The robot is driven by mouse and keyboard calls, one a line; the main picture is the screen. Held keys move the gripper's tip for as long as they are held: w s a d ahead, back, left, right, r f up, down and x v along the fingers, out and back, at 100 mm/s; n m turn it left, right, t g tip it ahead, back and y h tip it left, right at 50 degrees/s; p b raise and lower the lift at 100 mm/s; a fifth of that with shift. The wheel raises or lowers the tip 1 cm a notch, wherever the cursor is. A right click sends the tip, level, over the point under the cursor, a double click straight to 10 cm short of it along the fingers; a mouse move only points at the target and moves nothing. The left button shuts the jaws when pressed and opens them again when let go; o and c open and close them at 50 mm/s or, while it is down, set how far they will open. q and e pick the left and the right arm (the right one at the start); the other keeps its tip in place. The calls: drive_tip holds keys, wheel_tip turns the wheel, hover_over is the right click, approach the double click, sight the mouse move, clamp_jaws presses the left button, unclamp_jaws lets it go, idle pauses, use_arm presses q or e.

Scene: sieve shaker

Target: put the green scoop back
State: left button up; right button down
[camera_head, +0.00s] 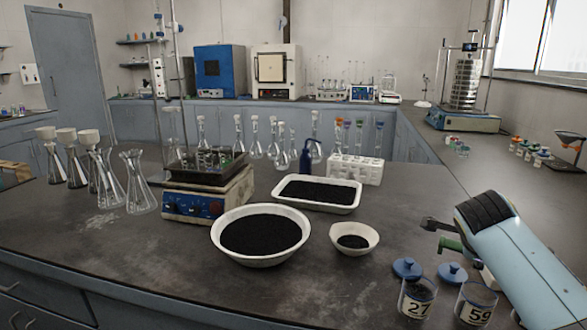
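A small green piece, which looks like part of the green scoop (451,243), shows beside the fingers of my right gripper (437,233). My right arm comes in from the right edge and hides most of what lies behind it. One dark fingertip shows above the green piece. I cannot tell whether the fingers touch or grip it. A small white block (489,277) shows partly under my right arm; I cannot tell what it is. My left gripper is not in view.
Below my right gripper stand jars labelled 27 (416,299) and 59 (476,305), with blue lids (407,268) nearby. A small bowl (366,238), large bowl (218,240) and white tray (335,208) hold black grains. The front middle is clear.

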drive_tip(key=s+a+r+n+b, duration=0.1)
drive_tip(key=s+a+r+n+t+y+b, duration=0.1)
drive_tip(key=r, duration=0.1)
drive_tip(key=shift+a+b, duration=0.35)
drive_tip(key=shift+a, duration=0.05)
use_arm(q)
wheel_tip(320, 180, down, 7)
drive_tip(key=b, duration=0.3)
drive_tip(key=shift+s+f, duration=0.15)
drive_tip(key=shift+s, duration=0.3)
use_arm(e)
drive_tip(key=s+a+r+n+y, duration=0.9)
drive_tip(key=s+a+r+n, duration=0.1)
drive_tip(key=s+a+n, duration=0.2)
drive_tip(key=s+a, duration=0.1)
drive_tip(key=a, duration=0.1)
drive_tip(key=shift+s+a+r+n+y, duration=0.2)
drive_tip(key=shift+s+a+n+y, duration=0.1)
drive_tip(key=shift+s+y, duration=0.1)
